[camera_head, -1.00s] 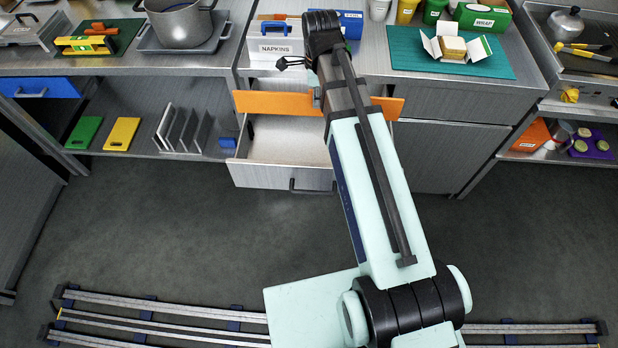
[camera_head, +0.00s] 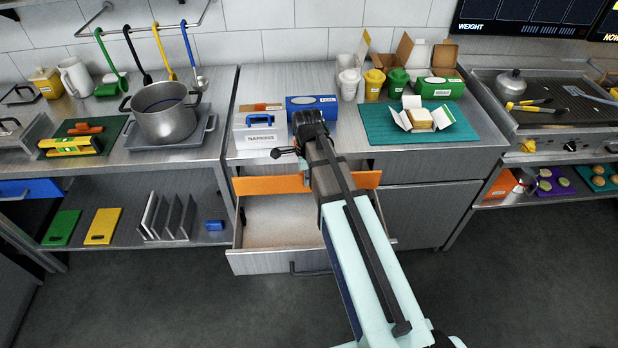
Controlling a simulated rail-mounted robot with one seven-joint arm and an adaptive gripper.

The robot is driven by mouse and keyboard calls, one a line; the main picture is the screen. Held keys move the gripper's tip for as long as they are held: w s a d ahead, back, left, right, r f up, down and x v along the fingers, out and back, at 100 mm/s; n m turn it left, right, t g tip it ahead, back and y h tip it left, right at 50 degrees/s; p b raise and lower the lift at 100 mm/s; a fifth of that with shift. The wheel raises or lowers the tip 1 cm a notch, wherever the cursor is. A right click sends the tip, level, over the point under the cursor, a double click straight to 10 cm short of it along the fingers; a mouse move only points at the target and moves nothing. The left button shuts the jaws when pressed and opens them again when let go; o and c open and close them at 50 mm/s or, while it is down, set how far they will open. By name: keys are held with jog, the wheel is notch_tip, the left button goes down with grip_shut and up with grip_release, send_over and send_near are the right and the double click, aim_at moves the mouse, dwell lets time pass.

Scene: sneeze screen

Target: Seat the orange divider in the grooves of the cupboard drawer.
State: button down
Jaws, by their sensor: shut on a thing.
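The orange divider (camera_head: 268,185) is a long flat panel standing on edge across the rear part of the open cupboard drawer (camera_head: 280,262). Its left end is close to the drawer's left wall, and its right part shows beyond my arm. The drawer's pale floor (camera_head: 275,222) shows empty in front of it. My gripper (camera_head: 306,178) is shut on the divider near its middle and is mostly hidden behind my arm. The grooves are not visible, so I cannot tell whether the divider's ends are in them.
The counter edge is just behind the divider, with a napkins box (camera_head: 261,136) and a blue box (camera_head: 312,103) above. A teal mat (camera_head: 385,125) with an open carton lies to the right. The lower shelf at left holds cutting boards (camera_head: 103,226) and a rack (camera_head: 166,216).

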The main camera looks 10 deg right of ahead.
jog(key=shift+d, duration=0.1)
dwell(0.4)
jog(key=shift+f+b, duration=1.6)
jog(key=shift+f, duration=1.8)
jog(key=shift+f+b, duration=1.7)
jog(key=shift+f, duration=2.15)
